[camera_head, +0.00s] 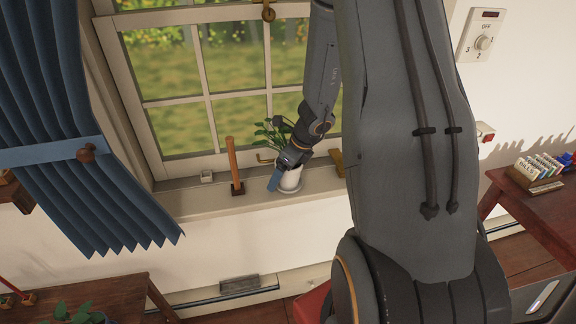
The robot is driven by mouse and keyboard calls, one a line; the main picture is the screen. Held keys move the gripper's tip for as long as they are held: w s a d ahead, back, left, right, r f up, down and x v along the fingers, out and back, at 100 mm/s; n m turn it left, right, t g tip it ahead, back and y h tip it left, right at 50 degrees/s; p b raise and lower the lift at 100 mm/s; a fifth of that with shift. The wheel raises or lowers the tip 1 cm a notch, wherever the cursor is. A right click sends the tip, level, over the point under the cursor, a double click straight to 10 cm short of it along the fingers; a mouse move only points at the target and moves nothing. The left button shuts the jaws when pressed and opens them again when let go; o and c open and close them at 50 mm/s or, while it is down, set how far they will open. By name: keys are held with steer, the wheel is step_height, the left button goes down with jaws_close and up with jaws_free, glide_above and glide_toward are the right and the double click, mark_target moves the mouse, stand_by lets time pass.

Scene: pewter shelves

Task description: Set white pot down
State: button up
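The white pot (291,182) holds a green leafy plant (273,131) and is at the window sill (208,205), below the window panes. The pot looks upright, and its base appears at or very close to the sill; I cannot tell if it touches. My gripper (277,178) is at the pot's left side, with a blue finger part showing against it. My arm hides part of the pot and plant, and the other finger is not clearly visible.
A blue curtain (75,150) hangs at left. A wooden table (85,300) is at lower left, and a red-brown table (535,205) with a card box (537,172) at right.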

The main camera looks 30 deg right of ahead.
mark_target(297, 167)
steer(key=v, duration=1.2)
steer(key=shift+p, duration=0.4)
